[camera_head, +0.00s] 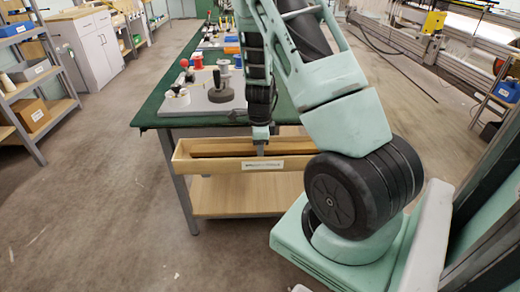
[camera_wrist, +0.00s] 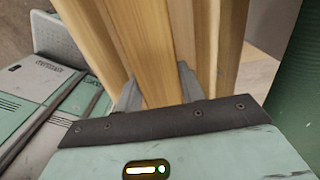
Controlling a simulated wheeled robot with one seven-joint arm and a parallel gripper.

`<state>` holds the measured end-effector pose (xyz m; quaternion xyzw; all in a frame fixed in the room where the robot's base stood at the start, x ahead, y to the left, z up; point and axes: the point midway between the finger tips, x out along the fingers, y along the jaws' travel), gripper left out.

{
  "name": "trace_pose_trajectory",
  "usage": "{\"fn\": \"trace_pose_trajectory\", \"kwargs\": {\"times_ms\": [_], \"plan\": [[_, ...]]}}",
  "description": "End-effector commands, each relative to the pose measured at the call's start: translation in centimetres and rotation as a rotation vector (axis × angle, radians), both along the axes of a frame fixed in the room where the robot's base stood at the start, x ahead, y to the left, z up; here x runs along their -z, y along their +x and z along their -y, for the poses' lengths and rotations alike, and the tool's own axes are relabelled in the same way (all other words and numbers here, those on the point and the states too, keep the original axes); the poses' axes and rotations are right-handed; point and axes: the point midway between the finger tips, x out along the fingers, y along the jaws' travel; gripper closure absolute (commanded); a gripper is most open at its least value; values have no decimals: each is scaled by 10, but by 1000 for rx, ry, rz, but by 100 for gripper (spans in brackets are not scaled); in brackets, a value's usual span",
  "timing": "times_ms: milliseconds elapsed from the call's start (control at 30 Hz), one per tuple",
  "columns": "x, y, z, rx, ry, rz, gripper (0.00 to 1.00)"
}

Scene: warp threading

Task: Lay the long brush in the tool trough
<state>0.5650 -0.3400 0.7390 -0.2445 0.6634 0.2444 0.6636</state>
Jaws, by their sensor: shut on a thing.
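The tool trough (camera_head: 225,166) is a long, open, light wooden box with a white label on its front. It hangs along the near edge of the green-topped table. The long brush (camera_head: 218,153) shows as a brown strip lengthwise within the trough opening. In the wrist view, my gripper (camera_wrist: 158,88) is shut on the brush's wooden body (camera_wrist: 148,40), with trough walls (camera_wrist: 236,40) beside it. The brush's bristles and underside are hidden; I cannot tell whether it touches the trough floor.
The green table (camera_head: 165,108) holds a grey board (camera_head: 200,101) with spools and knobs just behind the trough. A wooden lower shelf (camera_head: 235,197) lies below. Shelving (camera_head: 35,85) stands at left. The floor at front left is clear.

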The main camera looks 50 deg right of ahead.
Motion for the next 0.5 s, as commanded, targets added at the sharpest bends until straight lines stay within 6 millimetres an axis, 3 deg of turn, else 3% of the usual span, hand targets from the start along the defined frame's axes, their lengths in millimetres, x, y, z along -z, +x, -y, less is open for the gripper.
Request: {"fn": "trace_pose_trajectory", "kwargs": {"times_ms": [133,167,200,500], "plan": [[3,0,0,0,0,0,86],[3,0,0,0,0,0,58],[3,0,0,0,0,0,52],[0,0,0,0,0,0,52]]}}
